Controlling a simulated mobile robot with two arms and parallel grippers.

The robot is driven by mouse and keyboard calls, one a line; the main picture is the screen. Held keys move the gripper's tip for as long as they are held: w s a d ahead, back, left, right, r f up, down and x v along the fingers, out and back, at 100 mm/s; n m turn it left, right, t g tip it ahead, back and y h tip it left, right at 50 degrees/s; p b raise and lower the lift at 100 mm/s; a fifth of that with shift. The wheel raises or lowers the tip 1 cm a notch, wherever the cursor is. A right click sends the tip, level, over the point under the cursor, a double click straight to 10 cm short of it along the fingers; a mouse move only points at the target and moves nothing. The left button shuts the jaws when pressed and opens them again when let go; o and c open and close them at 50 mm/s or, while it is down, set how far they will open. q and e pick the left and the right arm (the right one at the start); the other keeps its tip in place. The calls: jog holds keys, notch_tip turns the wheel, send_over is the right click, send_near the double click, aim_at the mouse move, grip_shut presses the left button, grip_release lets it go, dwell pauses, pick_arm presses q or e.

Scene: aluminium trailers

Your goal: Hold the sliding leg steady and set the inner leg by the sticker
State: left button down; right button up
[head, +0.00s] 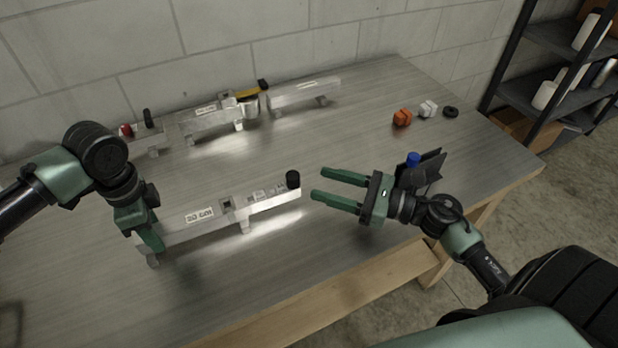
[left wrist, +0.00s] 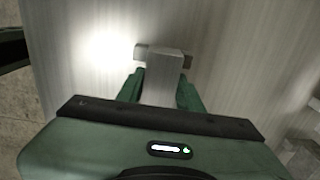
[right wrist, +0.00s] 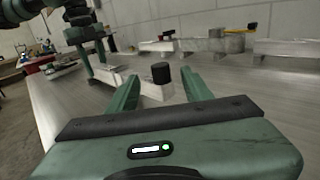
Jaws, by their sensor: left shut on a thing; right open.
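The sliding leg (head: 175,236) is an aluminium bar with a white label, lying on supports on the table in the head view. My left gripper (head: 152,240) is shut on its left end, which shows between the fingers in the left wrist view (left wrist: 162,75). The inner leg (head: 272,201) extends from its right side, with small stickers (head: 258,195) on its face and a black end cap (head: 293,179). My right gripper (head: 314,194) is open and empty, just right of the cap. In the right wrist view the black cap (right wrist: 161,73) stands between and beyond the open fingers.
A second aluminium assembly (head: 205,122) stands along the back wall, with a yellow-handled tool (head: 250,92) on it. Orange (head: 402,117), white (head: 429,108) and black (head: 450,112) small parts sit at the back right. A dark holder with a blue-topped item (head: 413,159) is behind my right wrist.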

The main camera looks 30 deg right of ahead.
jog(key=shift+s+d, duration=0.25)
jog(key=shift+s, duration=0.05)
pick_arm(q)
jog(key=c, duration=0.8)
grip_release()
jog(key=shift+c, duration=0.2)
